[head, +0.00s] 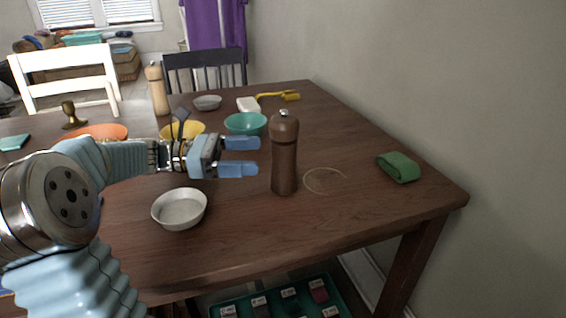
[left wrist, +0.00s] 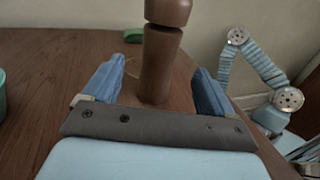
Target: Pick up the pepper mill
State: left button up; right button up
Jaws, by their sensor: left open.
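The dark brown wooden pepper mill (head: 284,155) stands upright on the wooden table (head: 250,240), right of the middle in the head view. My left gripper (head: 257,157) is open, its two blue fingers pointing right at the mill, just short of it in the head view. In the left wrist view the mill (left wrist: 160,60) rises in the gap between the two blue fingertips (left wrist: 162,80), a little beyond them; its top is cut off. A lighter wooden mill (head: 157,88) stands farther back. My right gripper is not seen in the head view.
A white bowl (head: 180,209) sits below the left forearm. A teal bowl (head: 246,123) and yellow bowl (head: 182,130) stand behind the gripper. A green cloth band (head: 398,167) lies near the right edge. The table is clear in front of the mill.

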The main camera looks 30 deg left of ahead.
aim_at(284, 154)
pick_arm(q)
jog(key=x, duration=0.8)
jog(key=shift+r, duration=0.1)
jog(key=shift+s+a, duration=0.1)
jog(key=c, duration=1.2)
